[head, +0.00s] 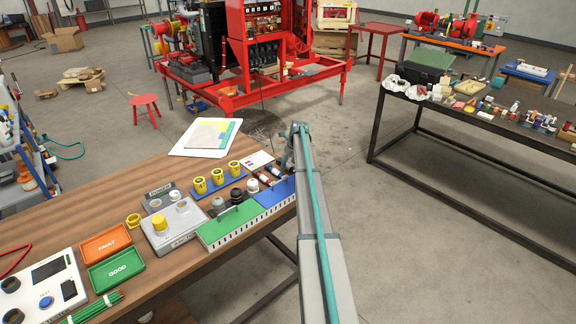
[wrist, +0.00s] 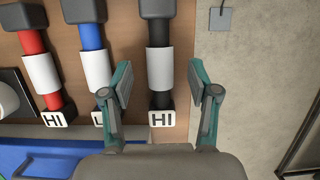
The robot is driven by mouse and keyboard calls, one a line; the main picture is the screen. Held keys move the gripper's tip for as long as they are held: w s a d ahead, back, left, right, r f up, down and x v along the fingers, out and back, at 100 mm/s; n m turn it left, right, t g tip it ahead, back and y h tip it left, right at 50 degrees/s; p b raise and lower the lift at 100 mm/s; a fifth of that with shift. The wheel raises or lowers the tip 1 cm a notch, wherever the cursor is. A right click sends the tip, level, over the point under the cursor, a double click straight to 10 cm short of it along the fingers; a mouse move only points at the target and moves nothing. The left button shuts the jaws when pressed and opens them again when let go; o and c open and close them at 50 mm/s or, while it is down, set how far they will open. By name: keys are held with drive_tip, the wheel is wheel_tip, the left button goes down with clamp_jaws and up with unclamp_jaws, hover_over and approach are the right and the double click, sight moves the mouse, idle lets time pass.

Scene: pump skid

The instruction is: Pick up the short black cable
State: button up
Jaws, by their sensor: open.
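In the wrist view the short black cable (wrist: 159,33) lies on the wooden table top. It has a dark block at its upper end, a white sleeve round its middle and a white end block marked HI. My gripper (wrist: 158,80) is open, with one teal-backed finger on each side of the cable's white sleeve. The cable runs between the fingers, with a gap on both sides. I cannot tell how high the fingers are above it. In the head view I cannot make out the black cable near my arm.
A blue cable (wrist: 92,40) lies beside my left finger, and a red cable (wrist: 33,42) lies further left. A blue tray (wrist: 45,157) is at the lower left. The table edge is close on the right, with grey floor beyond. A green tray (head: 232,222) stands nearby.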

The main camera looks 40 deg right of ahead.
drive_tip(key=shift+w+f, duration=0.15)
drive_tip(key=shift+f, duration=0.45)
drive_tip(key=c, duration=1.1)
drive_tip(key=shift+r, duration=0.2)
